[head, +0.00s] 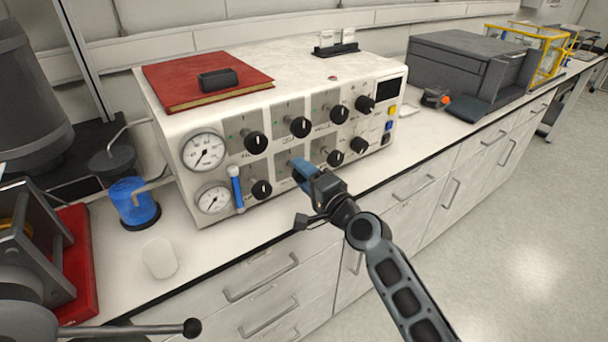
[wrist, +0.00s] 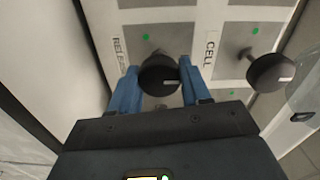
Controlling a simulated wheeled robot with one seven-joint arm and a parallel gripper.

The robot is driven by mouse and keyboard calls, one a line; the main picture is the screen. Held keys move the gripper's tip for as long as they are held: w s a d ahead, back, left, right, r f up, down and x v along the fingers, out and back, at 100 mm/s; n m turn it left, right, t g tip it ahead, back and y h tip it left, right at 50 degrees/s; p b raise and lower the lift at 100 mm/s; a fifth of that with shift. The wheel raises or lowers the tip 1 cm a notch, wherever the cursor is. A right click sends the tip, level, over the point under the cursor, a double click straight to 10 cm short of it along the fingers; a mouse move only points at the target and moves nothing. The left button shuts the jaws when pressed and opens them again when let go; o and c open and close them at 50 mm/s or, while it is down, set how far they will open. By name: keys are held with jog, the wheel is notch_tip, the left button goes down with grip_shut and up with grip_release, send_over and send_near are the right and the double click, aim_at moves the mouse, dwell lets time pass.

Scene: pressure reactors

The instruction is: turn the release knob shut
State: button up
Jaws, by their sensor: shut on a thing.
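The release knob (wrist: 160,76) is a round black knob on a grey square of the reactor panel, with a partly visible "RELE..." label beside it in the wrist view. A pale mark shows at its lower right edge. The blue fingers of my gripper (wrist: 158,80) stand on either side of the knob, shut on it. In the head view my gripper (head: 302,170) is at the lower row of the white control box (head: 183,119) and hides this knob.
A second black knob (wrist: 269,73) by the "CELL" label is close on the right. Several other knobs, two gauges (head: 204,151) and a blue tube (head: 236,188) share the panel. A blue container (head: 134,202) and white cup (head: 159,258) stand at left on the bench.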

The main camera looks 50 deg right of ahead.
jog(key=o, duration=1)
jog(key=shift+o, duration=0.2)
jog(key=b+v, duration=0.1)
jog(key=v, duration=0.7)
jog(key=shift+b, duration=0.35)
jog(key=s+a+f+n+g+y, duration=0.2)
jog(key=s+a+f+n, duration=0.2)
jog(key=s+a+n, duration=0.75)
jog(key=s+a+r+n+y, duration=0.1)
jog(key=s+a+r+n, duration=0.2)
jog(key=s, duration=0.5)
jog(key=s+a+r+n+y, duration=0.2)
jog(key=s+a+n, duration=0.3)
jog(key=s, duration=0.4)
jog(key=shift+a+r+g, duration=0.3)
jog(key=shift+a+r, duration=0.25)
jog(key=shift+r, duration=0.1)
